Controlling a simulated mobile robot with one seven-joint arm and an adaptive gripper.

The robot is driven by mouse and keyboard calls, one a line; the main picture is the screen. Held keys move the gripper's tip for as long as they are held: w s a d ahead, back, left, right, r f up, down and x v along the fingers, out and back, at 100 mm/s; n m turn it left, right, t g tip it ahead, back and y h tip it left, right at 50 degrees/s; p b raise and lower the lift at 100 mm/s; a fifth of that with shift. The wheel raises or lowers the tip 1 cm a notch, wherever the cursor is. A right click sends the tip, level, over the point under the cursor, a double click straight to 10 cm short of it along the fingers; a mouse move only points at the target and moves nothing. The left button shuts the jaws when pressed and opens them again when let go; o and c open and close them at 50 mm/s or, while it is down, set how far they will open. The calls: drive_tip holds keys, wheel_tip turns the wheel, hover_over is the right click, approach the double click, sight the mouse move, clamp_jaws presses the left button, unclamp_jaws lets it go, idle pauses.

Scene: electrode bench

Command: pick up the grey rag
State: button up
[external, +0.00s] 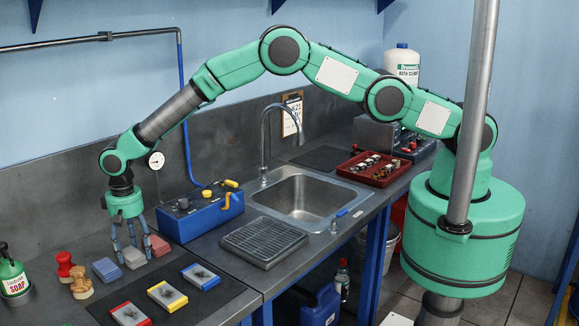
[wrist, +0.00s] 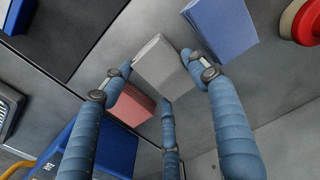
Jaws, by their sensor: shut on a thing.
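The grey rag (external: 134,259) is a folded, block-like cloth on the bench at the left, between a blue rag (external: 106,270) and a red rag (external: 159,246). My gripper (external: 131,247) comes down over it from above with blue jointed fingers. In the wrist view the grey rag (wrist: 163,66) sits between the fingertips of my gripper (wrist: 158,72), which are closed on its sides. Whether it is clear of the bench I cannot tell. The blue rag (wrist: 222,25) and the red rag (wrist: 131,110) lie close by on either side, apart from it.
Red and tan stamp-like objects (external: 81,284) and a green soap bottle (external: 12,275) stand left of the rags. A dark mat (external: 215,299) with red, yellow and blue framed plates lies in front. A blue box (external: 200,213) stands right, before the sink (external: 308,200).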

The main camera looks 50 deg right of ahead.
sight(136, 251)
drive_tip(key=shift+r, duration=0.1)
drive_tip(key=shift+r, duration=1.55)
drive_tip(key=shift+s+d+r, duration=0.15)
drive_tip(key=shift+s+d, duration=0.05)
drive_tip(key=shift+s, duration=0.05)
drive_tip(key=s+d, duration=0.3)
drive_tip(key=s+d+r, duration=0.1)
drive_tip(key=s+d, duration=0.3)
drive_tip(key=s+d+b, duration=0.1)
drive_tip(key=s+d, duration=0.2)
drive_tip(key=s, duration=0.1)
drive_tip(key=shift+s+d+r, duration=0.15)
drive_tip(key=shift+d, duration=0.1)
